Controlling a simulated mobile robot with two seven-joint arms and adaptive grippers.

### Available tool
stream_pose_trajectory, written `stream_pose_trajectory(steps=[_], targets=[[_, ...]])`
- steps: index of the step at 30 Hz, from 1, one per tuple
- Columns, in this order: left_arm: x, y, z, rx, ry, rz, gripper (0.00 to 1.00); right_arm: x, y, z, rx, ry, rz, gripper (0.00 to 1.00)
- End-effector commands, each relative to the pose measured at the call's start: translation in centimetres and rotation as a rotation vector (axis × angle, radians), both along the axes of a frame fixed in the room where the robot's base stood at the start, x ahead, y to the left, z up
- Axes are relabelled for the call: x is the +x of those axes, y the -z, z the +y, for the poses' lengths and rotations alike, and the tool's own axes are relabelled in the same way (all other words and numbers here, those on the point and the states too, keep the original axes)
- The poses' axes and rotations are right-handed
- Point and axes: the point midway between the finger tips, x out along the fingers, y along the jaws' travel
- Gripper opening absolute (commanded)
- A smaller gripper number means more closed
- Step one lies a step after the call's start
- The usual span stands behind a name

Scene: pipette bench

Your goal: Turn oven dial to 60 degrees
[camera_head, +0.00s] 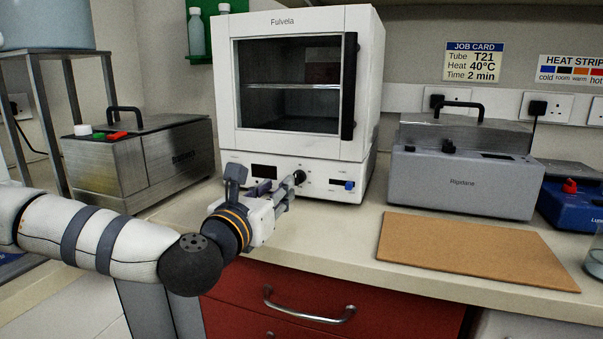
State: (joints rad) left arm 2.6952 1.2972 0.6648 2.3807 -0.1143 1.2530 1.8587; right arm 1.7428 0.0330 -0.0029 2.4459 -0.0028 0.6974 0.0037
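The white oven (300,146) marked Fulvela stands on the bench, its glass door (290,85) shut. A round black dial (299,177) is on its lower front panel, between a dark display (264,171) and a blue switch (349,185). The dial's setting is too small to read. My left gripper (289,189) is at the panel with its fingertips at or just in front of the dial. I cannot tell whether they touch it or how far apart they are. My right gripper is not in view.
A job card (474,62) on the wall reads tube T21, heat 40°C, time 2 min. A steel bath (140,155) stands left of the oven, a grey Hipstane unit (465,180) right. A brown board (470,250) lies on the bench front. A red drawer (330,290) is below.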

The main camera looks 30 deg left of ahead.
Motion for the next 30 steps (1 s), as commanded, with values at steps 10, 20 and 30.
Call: stream_pose_trajectory(steps=[10,20,30], targets=[[7.5,0.2,1.7,0.004,0.001,0.004,0.28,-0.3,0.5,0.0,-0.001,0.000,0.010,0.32],[8.5,0.1,2.0,0.002,0.002,0.005,0.28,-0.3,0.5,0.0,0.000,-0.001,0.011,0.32],[8.5,0.1,2.0,0.003,0.002,0.005,0.00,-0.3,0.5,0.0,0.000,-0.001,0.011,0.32]])
